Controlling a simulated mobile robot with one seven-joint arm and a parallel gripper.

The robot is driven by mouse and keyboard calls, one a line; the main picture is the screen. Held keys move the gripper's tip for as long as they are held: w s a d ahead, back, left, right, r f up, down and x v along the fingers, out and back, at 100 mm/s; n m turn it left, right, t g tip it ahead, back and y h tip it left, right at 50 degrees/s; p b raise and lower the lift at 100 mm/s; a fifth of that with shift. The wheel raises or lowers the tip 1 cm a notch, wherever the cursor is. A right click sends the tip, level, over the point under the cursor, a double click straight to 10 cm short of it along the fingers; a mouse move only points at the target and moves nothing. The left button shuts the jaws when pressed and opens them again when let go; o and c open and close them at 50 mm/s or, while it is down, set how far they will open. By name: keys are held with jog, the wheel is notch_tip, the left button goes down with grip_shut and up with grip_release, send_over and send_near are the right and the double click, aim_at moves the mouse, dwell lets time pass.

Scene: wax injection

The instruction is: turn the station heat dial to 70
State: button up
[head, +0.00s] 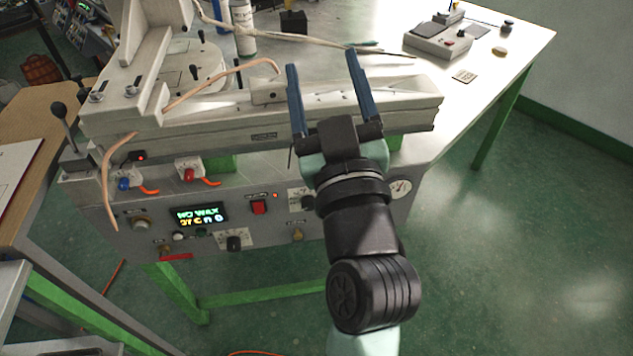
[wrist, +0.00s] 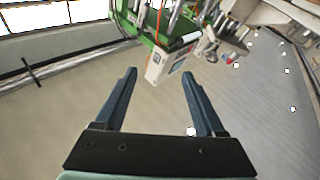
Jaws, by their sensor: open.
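The wax station's grey front panel (head: 270,226) carries a lit display (head: 198,215) that reads NO WAX with what looks like 37 C below. A black knob on a pale scale plate (head: 234,243) sits below and right of the display. Another dark knob with a pale plate (head: 297,197) is partly hidden by my arm. I cannot tell which is the heat dial, nor read a setting. My gripper (head: 322,60) is open and empty, its blue fingers over the station's top, apart from the knobs. The fingers also show in the wrist view (wrist: 159,73).
A red switch (head: 259,207), a round gauge (head: 399,188) and a brass knob (head: 297,235) share the panel. A copper-coloured hose (head: 107,180) hangs at its left. A wooden table (head: 30,130) stands left. Green floor (head: 500,270) is open at right.

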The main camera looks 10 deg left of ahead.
notch_tip(320, 180, down, 20)
jog(key=g+b, duration=0.2)
jog(key=b, duration=0.3)
jog(key=m+g+h+b, duration=0.1)
jog(key=m+b, duration=0.1)
jog(key=b, duration=0.2)
send_near(309, 207)
jog(key=p+x, duration=0.1)
jog(key=x, duration=0.7)
jog(key=shift+f, duration=0.1)
jog(key=shift+c, duration=0.4)
jog(key=shift+s, duration=0.1)
grip_shut()
